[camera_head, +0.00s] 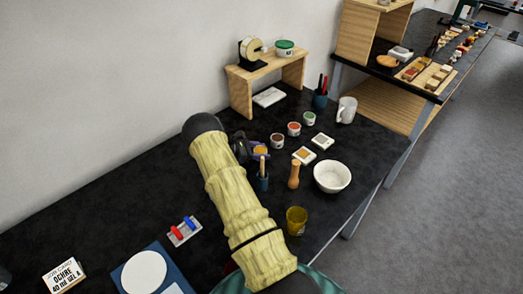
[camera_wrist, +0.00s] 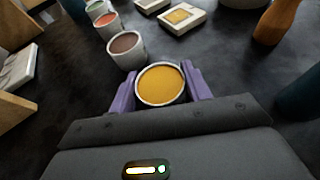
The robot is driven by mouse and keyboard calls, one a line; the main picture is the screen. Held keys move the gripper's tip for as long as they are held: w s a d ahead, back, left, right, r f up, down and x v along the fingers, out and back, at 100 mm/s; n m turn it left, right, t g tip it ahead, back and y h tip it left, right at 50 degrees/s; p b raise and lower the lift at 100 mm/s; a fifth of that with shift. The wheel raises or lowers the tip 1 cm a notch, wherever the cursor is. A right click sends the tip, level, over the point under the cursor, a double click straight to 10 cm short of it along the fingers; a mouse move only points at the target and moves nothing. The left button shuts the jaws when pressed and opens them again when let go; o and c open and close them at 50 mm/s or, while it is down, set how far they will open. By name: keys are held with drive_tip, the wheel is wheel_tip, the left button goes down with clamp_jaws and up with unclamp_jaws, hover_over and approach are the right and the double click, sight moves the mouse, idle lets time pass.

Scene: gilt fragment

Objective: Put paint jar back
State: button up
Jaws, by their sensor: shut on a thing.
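The paint jar (camera_wrist: 160,85) is small, pale-walled and filled with ochre-yellow paint. In the wrist view it sits between the two purple fingers of my gripper (camera_wrist: 158,92), which is shut on it. In the head view the ochre jar (camera_head: 261,150) shows only in part beside my arm, with my gripper (camera_head: 259,151) around it. It looks upright. I cannot tell whether its base touches the table. A brown jar (camera_head: 277,140), a red-orange jar (camera_head: 294,128) and a green jar (camera_head: 309,118) stand in a slanting row beyond it.
Two square pans, one ochre (camera_head: 304,155) and one grey (camera_head: 322,141), lie right of the jars. A white bowl (camera_head: 332,176), a wooden pepper-mill-like piece (camera_head: 294,175), a dark brush cup (camera_head: 263,182) and a yellow cup (camera_head: 297,220) stand nearer. A wooden riser (camera_head: 240,92) stands behind.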

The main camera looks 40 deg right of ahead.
drive_tip(key=shift+w+a, duration=0.15)
drive_tip(key=shift+a, duration=0.15)
drive_tip(key=o, duration=0.7)
drive_tip(key=shift+w+a+f, duration=0.1)
drive_tip(key=shift+a, duration=0.1)
drive_tip(key=shift+c, duration=0.2)
drive_tip(key=o, duration=0.4)
drive_tip(key=shift+d, duration=0.1)
drive_tip(key=b+v, duration=0.2)
drive_tip(key=v, duration=1)
drive_tip(key=shift+b, duration=0.4)
drive_tip(key=shift+d+r, duration=0.1)
drive_tip(key=shift+r, duration=0.15)
